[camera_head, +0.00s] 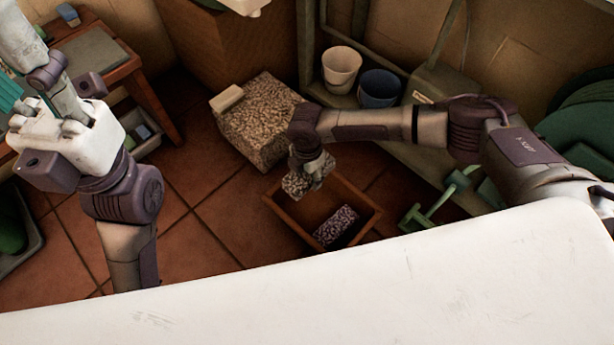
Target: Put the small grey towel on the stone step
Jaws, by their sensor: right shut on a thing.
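My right gripper (314,170) reaches down over a wooden box on the floor and is shut on a small grey speckled piece, which looks like the small grey towel (294,186). The towel hangs at the box's left rear, above or near its rim; whether it touches the rim is unclear. The stone step (262,135), a speckled block, stands just behind and to the left of the gripper. My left gripper (60,130) is raised at the left, away from these things; its finger opening cannot be made out.
A beige block (227,98) lies on the step's left part; the rest of its top is clear. The wooden box (360,203) holds a dark speckled block (335,226). A white pot (341,68) and a blue pot (380,88) stand behind. A white surface (330,290) fills the foreground.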

